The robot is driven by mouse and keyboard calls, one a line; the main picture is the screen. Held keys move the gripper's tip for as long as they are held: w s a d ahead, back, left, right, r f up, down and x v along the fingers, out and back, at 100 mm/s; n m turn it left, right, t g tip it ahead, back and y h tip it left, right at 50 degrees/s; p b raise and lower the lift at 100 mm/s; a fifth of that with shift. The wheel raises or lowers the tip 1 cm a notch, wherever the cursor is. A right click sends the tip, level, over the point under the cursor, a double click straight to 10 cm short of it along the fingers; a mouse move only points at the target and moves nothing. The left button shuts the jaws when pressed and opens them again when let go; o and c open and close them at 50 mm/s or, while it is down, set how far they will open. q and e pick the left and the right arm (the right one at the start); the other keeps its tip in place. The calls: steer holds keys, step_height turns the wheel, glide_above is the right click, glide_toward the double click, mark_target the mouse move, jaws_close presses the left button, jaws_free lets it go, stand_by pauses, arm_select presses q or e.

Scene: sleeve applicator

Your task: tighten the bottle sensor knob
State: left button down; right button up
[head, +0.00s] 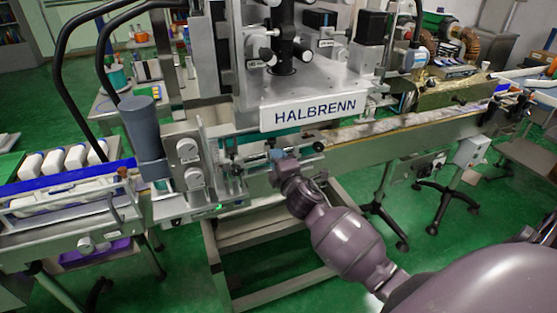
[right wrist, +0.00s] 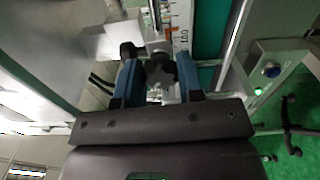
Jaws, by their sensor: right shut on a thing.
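In the right wrist view a dark star-shaped knob (right wrist: 160,72) sits between the two blue fingers of my right gripper (right wrist: 158,82). The fingers are shut on it from both sides. No label shows that names it as the bottle sensor knob. In the head view my right gripper (head: 278,158) reaches the front of the machine just below the HALBRENN plate (head: 315,108). The gripped knob is hidden there behind the gripper and wrist. My left gripper is in neither view.
Another dark knob (right wrist: 128,50) is close beside the left finger in the right wrist view, near a white scale (right wrist: 182,22). The conveyor (head: 400,130) runs right. Green floor (head: 475,250) is open at the right front.

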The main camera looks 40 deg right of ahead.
steer(key=shift+m+p, duration=1.6)
steer(key=shift+m, duration=3.9)
steer(key=shift+f, duration=0.1)
steer(key=o, duration=0.9)
steer(key=v, duration=1.1)
